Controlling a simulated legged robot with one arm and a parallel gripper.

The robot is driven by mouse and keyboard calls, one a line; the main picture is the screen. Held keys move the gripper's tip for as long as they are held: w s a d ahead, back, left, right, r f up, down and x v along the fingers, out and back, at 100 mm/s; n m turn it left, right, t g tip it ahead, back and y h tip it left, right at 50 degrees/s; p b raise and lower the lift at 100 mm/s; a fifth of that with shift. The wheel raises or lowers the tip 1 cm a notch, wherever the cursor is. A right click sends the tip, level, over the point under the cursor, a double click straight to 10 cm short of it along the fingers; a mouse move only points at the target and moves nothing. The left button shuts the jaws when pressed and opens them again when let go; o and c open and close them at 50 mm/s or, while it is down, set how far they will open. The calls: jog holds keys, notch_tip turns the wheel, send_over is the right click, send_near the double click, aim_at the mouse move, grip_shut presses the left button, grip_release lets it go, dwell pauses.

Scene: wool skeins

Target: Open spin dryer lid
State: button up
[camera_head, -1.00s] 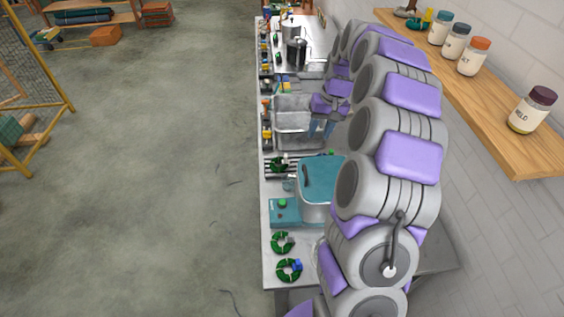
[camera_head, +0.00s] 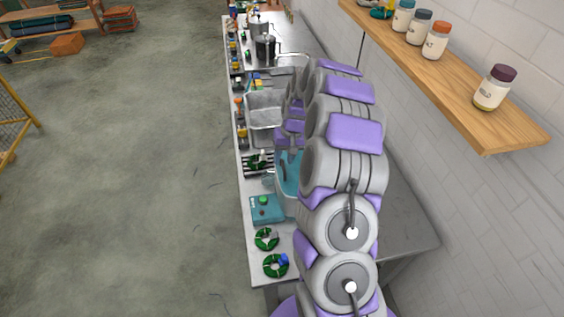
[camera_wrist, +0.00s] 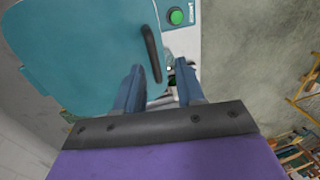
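The spin dryer (camera_head: 288,187) is teal and stands on the metal counter, mostly hidden behind my arm in the head view. Its teal lid (camera_wrist: 85,50) fills the upper left of the wrist view and looks shut. A dark bar handle (camera_wrist: 151,53) runs along the lid near its edge. The teal control box (camera_head: 267,209) with a green button (camera_wrist: 176,16) is beside the dryer. My gripper (camera_wrist: 160,75) is open, its two blue fingers apart, with the handle's near end close to the left finger. I cannot tell whether they touch.
Green ring-shaped skeins (camera_head: 276,265) lie on the counter's near end. A metal sink (camera_head: 265,110) and pots (camera_head: 265,48) are farther along the counter (camera_head: 259,238). A wooden shelf (camera_head: 450,85) with jars (camera_head: 494,88) hangs on the right wall.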

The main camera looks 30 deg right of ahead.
jog(key=shift+w+d+f, duration=0.1)
jog(key=shift+d+f, duration=0.2)
jog(key=shift+f, duration=0.4)
jog(key=shift+d+f, duration=0.3)
jog(key=shift+f, duration=0.35)
jog(key=shift+a+r, duration=0.1)
jog(key=shift+a, duration=0.45)
jog(key=shift+c, duration=0.2)
jog(key=shift+a, duration=0.2)
jog(key=shift+c, duration=0.7)
jog(key=c, duration=0.3)
jog(key=shift+d, duration=0.45)
grip_shut()
jog(key=shift+a, duration=0.1)
